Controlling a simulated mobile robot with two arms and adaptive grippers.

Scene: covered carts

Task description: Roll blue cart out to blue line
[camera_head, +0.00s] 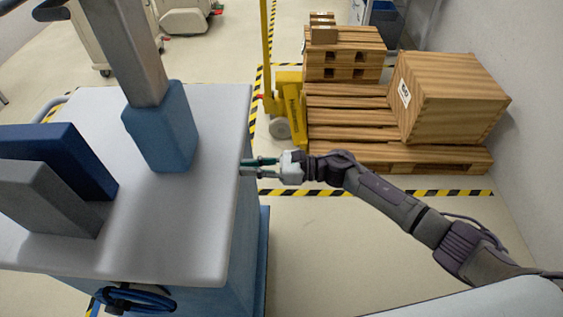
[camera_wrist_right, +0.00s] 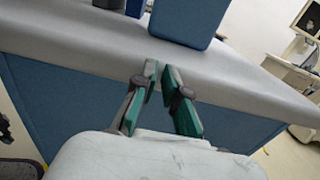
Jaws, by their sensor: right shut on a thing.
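The blue cart (camera_head: 215,220) stands at the left of the head view, with a pale grey top and blue sides. Its grey top edge and blue side panel also show in the wrist view (camera_wrist_right: 75,115). My right gripper (camera_head: 250,167) reaches in from the right to the cart's right edge. In the wrist view its green-padded fingers (camera_wrist_right: 159,75) are close together at the rim of the top, shut on that edge. The exact contact is partly hidden. My left gripper is out of view.
A grey post with a blue base (camera_head: 165,130) and upright dark blue and grey panels (camera_head: 60,160) stand on the cart top. Right of it are a yellow pallet jack (camera_head: 288,100), wooden pallets (camera_head: 340,105) and a crate (camera_head: 450,95). Striped tape (camera_head: 380,192) crosses open floor.

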